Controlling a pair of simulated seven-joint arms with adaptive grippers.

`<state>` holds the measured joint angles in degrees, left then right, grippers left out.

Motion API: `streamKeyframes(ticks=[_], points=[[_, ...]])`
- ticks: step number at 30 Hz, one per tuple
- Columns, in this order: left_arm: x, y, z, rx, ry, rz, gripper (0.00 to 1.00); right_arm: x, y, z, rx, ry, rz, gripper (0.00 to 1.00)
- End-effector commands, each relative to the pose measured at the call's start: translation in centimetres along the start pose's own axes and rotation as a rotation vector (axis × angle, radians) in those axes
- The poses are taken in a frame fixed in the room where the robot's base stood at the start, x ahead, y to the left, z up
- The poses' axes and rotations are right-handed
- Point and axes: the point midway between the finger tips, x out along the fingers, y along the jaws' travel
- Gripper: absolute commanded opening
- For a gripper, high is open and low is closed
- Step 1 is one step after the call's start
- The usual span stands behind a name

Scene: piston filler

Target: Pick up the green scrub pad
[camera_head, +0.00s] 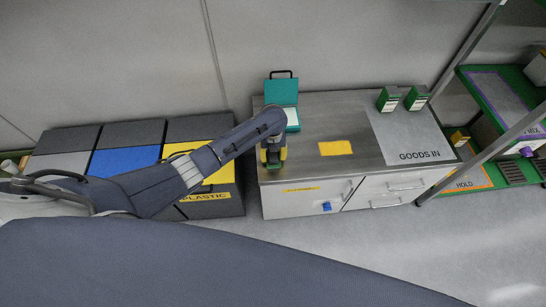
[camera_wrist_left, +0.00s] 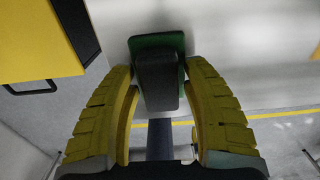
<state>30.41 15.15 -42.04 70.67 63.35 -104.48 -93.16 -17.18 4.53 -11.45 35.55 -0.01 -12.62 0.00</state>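The green scrub pad (camera_wrist_left: 157,40) has a green base and a dark grey block-like grip. It is in the middle of the left wrist view. My left gripper (camera_wrist_left: 158,78) has its yellow fingers on both sides of the pad, and they appear to touch the dark grip. In the head view my left gripper (camera_head: 272,158) points down at the left end of the metal counter (camera_head: 340,115), with only a dark green bit of the pad between the fingers. Whether the pad touches the counter cannot be seen. My right gripper is not in view.
A teal box with its lid open (camera_head: 282,93) stands just behind the gripper. A yellow patch (camera_head: 335,148) lies on the counter. Two green-and-white boxes stand at the back right, by the GOODS IN mat (camera_head: 408,138). Bins with a yellow lid (camera_head: 200,150) are left of the counter.

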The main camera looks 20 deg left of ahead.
Motion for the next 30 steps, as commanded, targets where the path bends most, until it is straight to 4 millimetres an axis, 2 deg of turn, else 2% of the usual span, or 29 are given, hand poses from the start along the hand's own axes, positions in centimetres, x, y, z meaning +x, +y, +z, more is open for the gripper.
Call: streamKeyframes(ticks=[1,11,23,30], points=[[0.0,0.0,0.0,0.000,0.000,0.000,0.41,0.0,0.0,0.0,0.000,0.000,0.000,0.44],[0.0,0.0,0.0,0.000,0.000,0.000,0.04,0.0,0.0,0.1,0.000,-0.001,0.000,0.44],[-0.3,0.0,0.0,0.000,0.000,-0.001,0.04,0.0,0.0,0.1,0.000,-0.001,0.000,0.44],[-2.7,0.0,0.2,0.000,-0.003,-0.002,0.04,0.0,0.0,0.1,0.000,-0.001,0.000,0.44]])
